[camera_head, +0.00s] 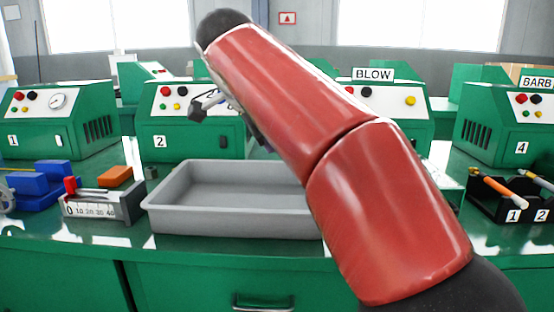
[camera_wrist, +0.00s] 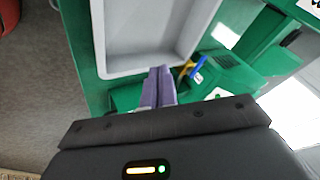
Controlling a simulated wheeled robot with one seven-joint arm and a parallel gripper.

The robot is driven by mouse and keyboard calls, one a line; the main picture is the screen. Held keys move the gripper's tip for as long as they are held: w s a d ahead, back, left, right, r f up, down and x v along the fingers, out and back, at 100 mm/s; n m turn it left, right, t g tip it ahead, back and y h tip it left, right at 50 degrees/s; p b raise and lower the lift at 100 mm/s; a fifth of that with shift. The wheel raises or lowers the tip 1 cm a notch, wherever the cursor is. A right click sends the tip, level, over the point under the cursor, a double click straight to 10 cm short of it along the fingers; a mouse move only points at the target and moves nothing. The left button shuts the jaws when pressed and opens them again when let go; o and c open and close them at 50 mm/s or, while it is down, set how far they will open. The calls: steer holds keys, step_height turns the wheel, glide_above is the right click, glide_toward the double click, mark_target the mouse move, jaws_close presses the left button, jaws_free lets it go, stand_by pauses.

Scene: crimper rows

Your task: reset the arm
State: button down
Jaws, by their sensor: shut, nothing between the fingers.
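My red arm rises across the middle of the head view. My gripper (camera_head: 207,103) shows partly behind it as a small grey shape, up in front of the green machine marked 2 (camera_head: 190,142). In the wrist view, the two purple-grey fingers of my gripper (camera_wrist: 159,72) lie side by side, shut, with nothing seen between them. They point toward the near edge of the grey tray in that picture. The rest of the gripper is hidden by the arm in the head view.
An empty grey tray (camera_head: 235,222) sits on the green bench. To its left are a scale block (camera_head: 93,205), blue blocks (camera_head: 40,187) and an orange block (camera_head: 115,175). A black numbered holder (camera_head: 490,207) with pens stands right. Green machines line the back.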

steer(key=s+d+f+n+g+y, duration=0.1)
steer(key=s+d+f+n, duration=0.7)
steer(key=s+d+f, duration=0.4)
steer(key=s+d+f+n, duration=0.2)
steer(key=s+f, duration=0.4)
steer(key=f, duration=0.2)
steer(key=s+d+f+n+y, duration=0.1)
steer(key=s+d+f+n, duration=0.2)
steer(key=s+f, duration=0.3)
steer(key=shift+f+y, duration=0.3)
steer(key=shift+f, duration=0.6)
